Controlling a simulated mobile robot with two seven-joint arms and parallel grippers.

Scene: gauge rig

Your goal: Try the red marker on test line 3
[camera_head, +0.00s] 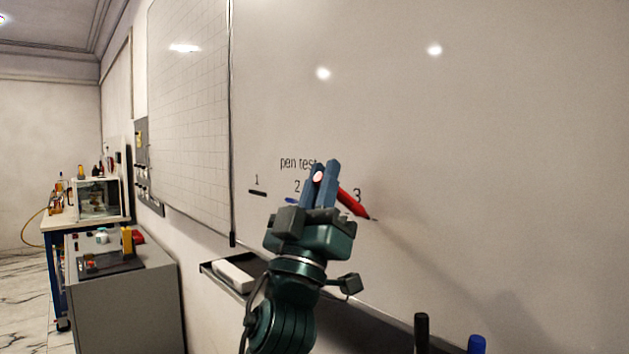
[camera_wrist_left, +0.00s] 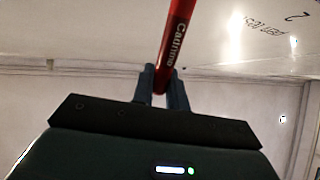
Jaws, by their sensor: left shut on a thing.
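My left gripper (camera_head: 323,182) is shut on the red marker (camera_head: 354,204), in front of the whiteboard (camera_head: 500,150). The marker slants down and right, its dark tip just below and right of the number 3 (camera_head: 357,195). I cannot tell whether the tip touches the board; no separate line shows under 3. The wrist view shows the red barrel with pale lettering (camera_wrist_left: 176,42) between the fingers (camera_wrist_left: 162,88). A black line (camera_head: 257,192) lies under 1. A blue line (camera_head: 291,200) lies under 2, partly hidden by the gripper. My right gripper is out of view.
A dark tray (camera_head: 213,271) with a white block (camera_head: 235,273) runs below the board. A black pen-like object (camera_head: 421,332) and a blue one (camera_head: 476,345) stand upright at the lower right. A grey cabinet (camera_head: 125,305) stands at the left. The board right of 3 is clear.

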